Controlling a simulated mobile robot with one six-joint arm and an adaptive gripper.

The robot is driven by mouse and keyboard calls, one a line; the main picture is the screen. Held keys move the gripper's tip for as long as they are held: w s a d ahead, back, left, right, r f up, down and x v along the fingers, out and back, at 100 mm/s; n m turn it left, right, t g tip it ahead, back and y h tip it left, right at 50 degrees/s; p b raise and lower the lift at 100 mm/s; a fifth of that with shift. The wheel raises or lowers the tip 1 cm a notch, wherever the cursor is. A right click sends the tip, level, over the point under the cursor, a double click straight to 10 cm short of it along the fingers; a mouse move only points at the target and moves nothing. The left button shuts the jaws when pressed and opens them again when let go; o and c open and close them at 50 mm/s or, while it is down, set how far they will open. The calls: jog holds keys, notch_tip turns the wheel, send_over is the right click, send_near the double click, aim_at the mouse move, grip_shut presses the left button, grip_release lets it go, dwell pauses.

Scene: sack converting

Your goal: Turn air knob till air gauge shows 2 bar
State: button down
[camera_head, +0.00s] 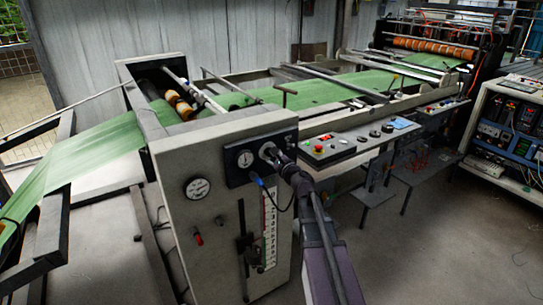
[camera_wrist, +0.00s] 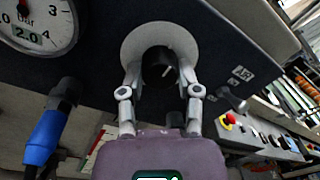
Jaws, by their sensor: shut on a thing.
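The air knob (camera_wrist: 157,66) is black with a white mark on its face and sits in front of a pale round disc. My gripper (camera_wrist: 160,76) is shut on the knob, one finger on each side, in the wrist view. In the head view my gripper (camera_head: 271,153) reaches the dark panel and hides the knob. The air gauge (camera_wrist: 38,18) is cut off at the top left of the wrist view. It shows "bar", the numbers 3 and 4, and a digital reading of 2.0. In the head view this gauge (camera_head: 245,159) is just left of my gripper.
A blue connector (camera_wrist: 48,135) with a dark cable is below the gauge. An "AIR" label (camera_wrist: 242,73) is right of the knob. A second round dial (camera_head: 198,188) is lower left. A control panel (camera_head: 340,145) with a red button stands to the right.

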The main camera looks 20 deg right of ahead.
jog(key=shift+w, duration=0.1)
jog(key=shift+c, duration=1.5)
grip_release()
jog(key=v, duration=0.7)
jog(key=shift+s, duration=0.35)
jog(key=shift+r, duration=0.1)
